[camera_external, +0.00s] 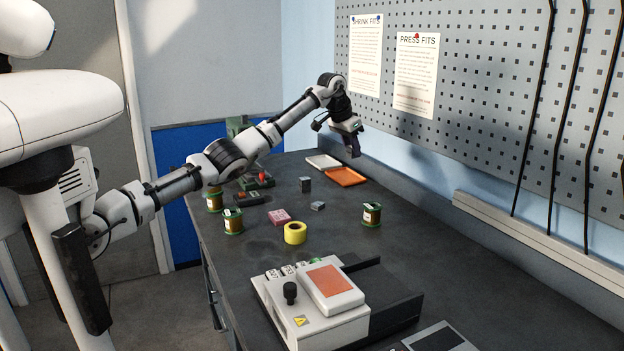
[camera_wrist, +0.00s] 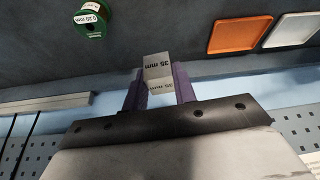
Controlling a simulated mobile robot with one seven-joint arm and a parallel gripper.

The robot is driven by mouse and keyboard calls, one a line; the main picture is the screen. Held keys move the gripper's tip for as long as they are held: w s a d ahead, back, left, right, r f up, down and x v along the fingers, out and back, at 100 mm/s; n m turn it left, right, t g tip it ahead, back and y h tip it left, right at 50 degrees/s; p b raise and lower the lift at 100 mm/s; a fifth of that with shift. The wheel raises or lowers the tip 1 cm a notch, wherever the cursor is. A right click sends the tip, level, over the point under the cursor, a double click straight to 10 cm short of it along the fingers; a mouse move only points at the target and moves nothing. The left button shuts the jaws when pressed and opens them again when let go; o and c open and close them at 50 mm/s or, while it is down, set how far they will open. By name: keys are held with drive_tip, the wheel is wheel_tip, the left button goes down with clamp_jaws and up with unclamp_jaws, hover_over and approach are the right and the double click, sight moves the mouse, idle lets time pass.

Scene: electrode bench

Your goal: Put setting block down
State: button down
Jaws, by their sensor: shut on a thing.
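The setting block (camera_wrist: 157,66) is a pale metal block marked "35 mm" in the wrist view. My gripper (camera_wrist: 158,82) is shut on it, with one dark purple finger on each side. In the external view my gripper (camera_external: 353,148) hangs above the far part of the bench, near the trays and the pegboard wall. The held block cannot be made out clearly there. The bench top (camera_external: 395,245) lies below, with a visible gap under the gripper.
An orange tray (camera_external: 345,176) and a white tray (camera_external: 323,162) lie at the far end. A dark upright block (camera_external: 305,184), a small grey block (camera_external: 317,206), a yellow roll (camera_external: 295,233) and a wire spool (camera_external: 371,214) stand nearer. A white device (camera_external: 310,310) fills the near bench.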

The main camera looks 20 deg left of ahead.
wheel_tip(320, 180, up, 2)
drive_tip(key=shift+r, duration=0.15)
drive_tip(key=shift+s+r, duration=0.15)
drive_tip(key=shift+r, duration=0.2)
drive_tip(key=s+r+m+b, duration=0.1)
drive_tip(key=s+m+b, duration=0.1)
drive_tip(key=s+b, duration=0.15)
drive_tip(key=m+g+h+b, duration=0.1)
drive_tip(key=m+g+b, duration=0.1)
drive_tip(key=m+b, duration=0.15)
hover_over(339, 225)
drive_tip(key=a+p, duration=0.1)
drive_tip(key=a, duration=0.1)
drive_tip(key=f, duration=0.7)
drive_tip(key=f+p, duration=0.1)
drive_tip(key=f, duration=1.3)
drive_tip(key=shift+s+d, duration=0.15)
drive_tip(key=shift+d, duration=0.15)
drive_tip(key=shift+f, duration=0.15)
drive_tip(key=c, duration=1.2)
unclamp_jaws()
drive_tip(key=shift+o, duration=0.4)
